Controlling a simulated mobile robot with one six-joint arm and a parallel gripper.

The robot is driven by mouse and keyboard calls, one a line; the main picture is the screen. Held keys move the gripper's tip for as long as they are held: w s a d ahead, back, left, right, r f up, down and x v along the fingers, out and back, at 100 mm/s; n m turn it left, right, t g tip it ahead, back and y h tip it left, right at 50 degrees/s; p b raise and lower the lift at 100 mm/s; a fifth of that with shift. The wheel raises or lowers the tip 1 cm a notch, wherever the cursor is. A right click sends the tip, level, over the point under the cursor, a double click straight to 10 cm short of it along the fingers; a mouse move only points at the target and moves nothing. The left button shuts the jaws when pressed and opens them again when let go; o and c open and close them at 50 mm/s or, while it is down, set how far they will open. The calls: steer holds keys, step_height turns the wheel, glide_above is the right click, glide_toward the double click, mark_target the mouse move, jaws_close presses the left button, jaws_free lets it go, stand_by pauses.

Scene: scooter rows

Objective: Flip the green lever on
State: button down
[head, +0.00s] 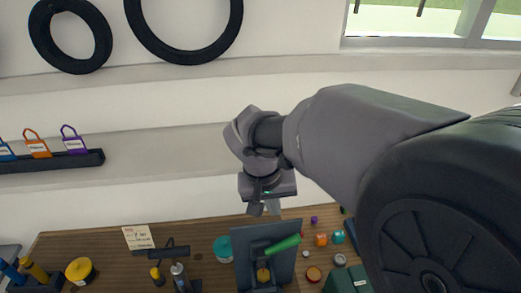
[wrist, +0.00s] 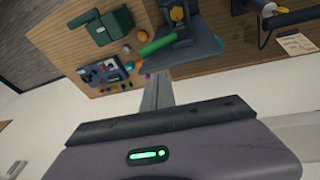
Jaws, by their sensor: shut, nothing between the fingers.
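The green lever (head: 283,244) is mounted on a dark grey panel (head: 284,266) on the wooden workbench. In the head view it slants up to the right from its pivot. The green lever also shows in the wrist view (wrist: 157,44), near the top centre. My gripper (head: 264,210) is above and behind the lever, apart from it, pointing down. In the wrist view its fingers (wrist: 158,90) are shut together and empty, with their tips near the panel's edge in the picture. Whether they touch the panel cannot be told from this view.
The workbench (head: 75,245) holds a teal round container (head: 222,248), a yellow tape roll (head: 79,270), a paper note (head: 139,238) and several small coloured parts. A dark green box (head: 345,280) stands right of the panel.

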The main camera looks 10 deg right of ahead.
glide_above(285, 242)
steer(key=f, duration=1.2)
steer(key=shift+w+a+f, duration=0.1)
steer(key=shift+w+a, duration=0.1)
steer(key=shift+s+d+f, duration=0.15)
steer(key=shift+d+f, duration=0.05)
steer(key=shift+f, duration=0.25)
steer(key=shift+f+b, duration=0.1)
steer(key=shift+b, duration=0.2)
